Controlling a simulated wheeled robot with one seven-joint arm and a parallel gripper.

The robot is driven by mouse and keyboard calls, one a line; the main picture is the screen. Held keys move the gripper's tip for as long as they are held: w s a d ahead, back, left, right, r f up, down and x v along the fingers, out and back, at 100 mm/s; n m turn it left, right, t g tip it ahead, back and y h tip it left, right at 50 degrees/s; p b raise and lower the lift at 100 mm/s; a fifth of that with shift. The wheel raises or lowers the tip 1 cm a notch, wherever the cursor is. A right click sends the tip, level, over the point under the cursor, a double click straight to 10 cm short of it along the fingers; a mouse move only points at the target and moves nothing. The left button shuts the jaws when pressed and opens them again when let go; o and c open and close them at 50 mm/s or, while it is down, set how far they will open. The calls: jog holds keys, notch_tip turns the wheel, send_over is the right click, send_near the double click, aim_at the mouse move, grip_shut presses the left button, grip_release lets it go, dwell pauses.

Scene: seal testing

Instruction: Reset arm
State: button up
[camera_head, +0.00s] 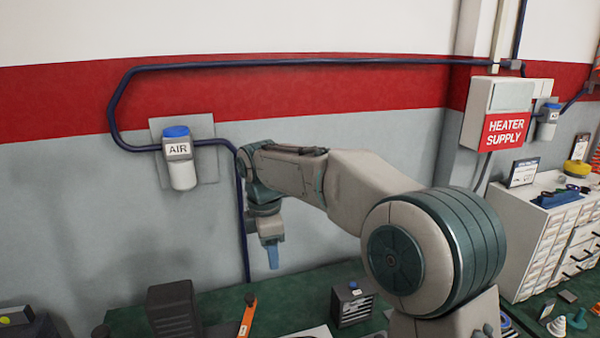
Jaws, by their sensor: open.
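My arm reaches from the lower right to the left across the head view, bent down at the wrist. My gripper (271,255) hangs at its end, pointing down in front of the grey wall and above the green bench (288,308). Its blue fingertips are small in the picture and appear to overlap. I see nothing held in it. It is apart from the bench and the things on it.
An AIR unit (179,158) and a blue pipe (290,63) are on the wall. A HEATER SUPPLY box (500,115) is at the right, above white drawers (550,240). A dark block (174,310), an orange tool (247,316) and a small dark box (352,303) stand on the bench.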

jog(key=s+d+f+m+t, duration=0.1)
jog(key=s+d+f+m, duration=0.1)
jog(key=s+d+m, duration=0.9)
jog(key=s+d+f+m+t, duration=0.1)
jog(key=s+d+f+m, duration=0.1)
jog(key=s+d+m, duration=0.8)
jog(key=s+d, duration=0.3)
jog(key=shift+f+m+t, duration=0.25)
jog(key=shift+m+t, duration=0.15)
jog(key=shift+d, duration=0.1)
